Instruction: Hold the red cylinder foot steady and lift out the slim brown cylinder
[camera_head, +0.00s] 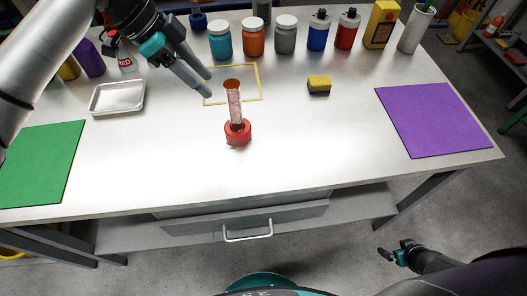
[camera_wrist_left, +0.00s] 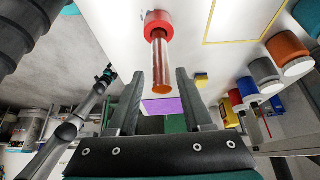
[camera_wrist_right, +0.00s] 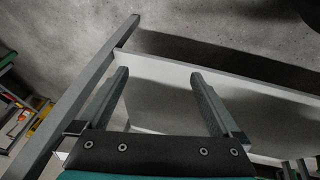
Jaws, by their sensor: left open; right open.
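A red cylinder foot (camera_head: 238,138) stands upright on the white table near its middle. The slim brown cylinder (camera_head: 235,107) rises from it, translucent and reddish with a brown top. In the left wrist view the foot (camera_wrist_left: 157,22) and the cylinder (camera_wrist_left: 160,62) appear ahead of the jaws. My left gripper (camera_head: 209,83) is open and empty, its fingers pointing toward the cylinder's top from the upper left, apparently apart from it. My right gripper (camera_head: 386,255) is open and empty, off the table's front edge at the lower right; its wrist view shows table structure and floor.
A yellow outlined rectangle (camera_head: 258,84) lies behind the cylinder. A yellow and dark block (camera_head: 319,85) sits to its right. A metal tray (camera_head: 117,109) and green mat (camera_head: 52,175) are left, a purple mat (camera_head: 433,120) right. Several jars and bottles line the back. The table front is clear.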

